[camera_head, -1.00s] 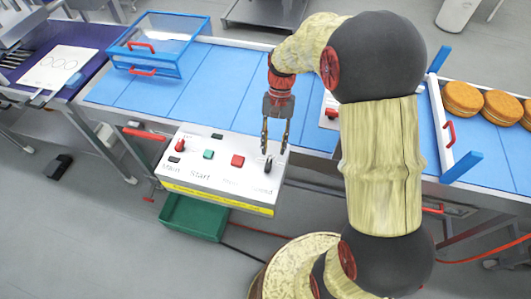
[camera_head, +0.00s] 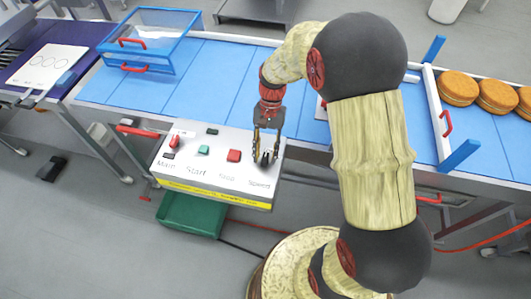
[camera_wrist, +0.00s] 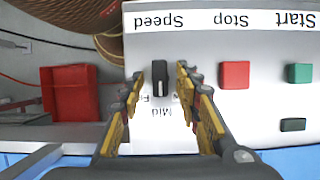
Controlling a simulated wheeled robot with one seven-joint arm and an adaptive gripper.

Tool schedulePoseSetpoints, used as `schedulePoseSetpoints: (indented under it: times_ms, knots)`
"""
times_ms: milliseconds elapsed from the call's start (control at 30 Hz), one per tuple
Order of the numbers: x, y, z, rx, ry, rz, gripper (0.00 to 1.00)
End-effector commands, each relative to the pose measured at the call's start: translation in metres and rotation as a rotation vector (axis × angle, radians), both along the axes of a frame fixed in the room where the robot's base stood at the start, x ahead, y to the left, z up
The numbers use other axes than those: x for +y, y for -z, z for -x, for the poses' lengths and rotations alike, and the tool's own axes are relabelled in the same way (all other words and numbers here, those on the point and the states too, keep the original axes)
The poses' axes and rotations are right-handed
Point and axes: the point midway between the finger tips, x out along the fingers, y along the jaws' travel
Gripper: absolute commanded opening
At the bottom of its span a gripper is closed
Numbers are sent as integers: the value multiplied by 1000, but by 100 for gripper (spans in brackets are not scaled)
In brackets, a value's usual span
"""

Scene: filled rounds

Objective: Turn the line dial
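My gripper (camera_head: 266,153) is over the panel's right end, fingers pointing down. Its fingers are open, one on each side of the dial, with a visible gap to the knob on both sides in the wrist view. In the head view the fingers partly hide the dial.
The panel also bears a red stop button (camera_head: 234,155), a green start button (camera_head: 203,150) and a red main switch (camera_head: 174,141). Behind it runs the blue conveyor (camera_head: 190,85) with a blue-framed box (camera_head: 150,62). Brown rounds (camera_head: 458,88) sit at the right.

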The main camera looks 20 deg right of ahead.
Motion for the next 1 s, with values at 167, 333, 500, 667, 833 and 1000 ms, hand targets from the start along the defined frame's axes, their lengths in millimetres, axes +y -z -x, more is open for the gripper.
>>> schedulePoseSetpoints:
  times_ms: [167,333,500,667,833,1000]
  knots:
    - [0,0,0,0,0,0,32]
    - [0,0,0,0,0,0,23]
    - [0,0,0,-1,0,1,13]
    - [0,0,0,-1,0,1,4]
    - [0,0,0,-1,0,1,0]
    - [0,-1,0,0,-2,0,0]
